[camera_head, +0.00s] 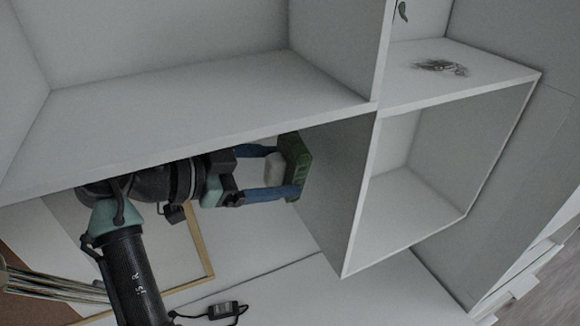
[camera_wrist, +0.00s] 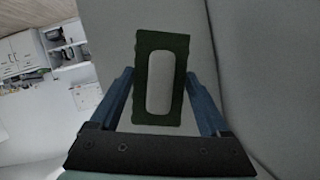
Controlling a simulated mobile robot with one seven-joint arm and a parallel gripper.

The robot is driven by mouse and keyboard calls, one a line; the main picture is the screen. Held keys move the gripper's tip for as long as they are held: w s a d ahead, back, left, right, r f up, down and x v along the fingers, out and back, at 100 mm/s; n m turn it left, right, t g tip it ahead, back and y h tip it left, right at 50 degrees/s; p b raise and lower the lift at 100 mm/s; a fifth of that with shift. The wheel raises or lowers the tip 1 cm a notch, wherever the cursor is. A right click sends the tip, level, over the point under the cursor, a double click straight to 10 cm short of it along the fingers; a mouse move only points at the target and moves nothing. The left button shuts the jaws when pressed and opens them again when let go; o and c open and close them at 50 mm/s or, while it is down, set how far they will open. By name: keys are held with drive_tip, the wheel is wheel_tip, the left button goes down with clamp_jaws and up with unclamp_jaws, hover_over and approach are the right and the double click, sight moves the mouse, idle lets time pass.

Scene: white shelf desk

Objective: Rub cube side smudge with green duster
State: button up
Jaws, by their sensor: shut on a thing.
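My gripper (camera_head: 286,170) has blue fingers, shut on a green duster (camera_head: 297,155) at their tips. In the wrist view the duster (camera_wrist: 177,52) is a dark green rectangle around a pale rounded middle, between the fingertips (camera_wrist: 160,85). The white cube (camera_head: 359,190) is an open compartment to the right of my gripper. A dark grey smudge (camera_head: 440,67) is on its upper panel in the head view, apart from the duster. The duster is close to the cube's shaded left panel (camera_head: 340,175); I cannot tell whether they touch.
A long white shelf panel (camera_head: 190,115) runs just above my arm. A black cable adapter (camera_head: 224,309) and a wood-edged board (camera_head: 197,235) are below. The cube's inside (camera_head: 405,205) looks empty.

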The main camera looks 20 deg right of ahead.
drive_tip(key=shift+a, duration=0.8)
drive_tip(key=shift+a, duration=0.1)
drive_tip(key=shift+s+a+b, duration=0.1)
drive_tip(key=shift+a+b, duration=0.35)
drive_tip(key=shift+a, duration=0.95)
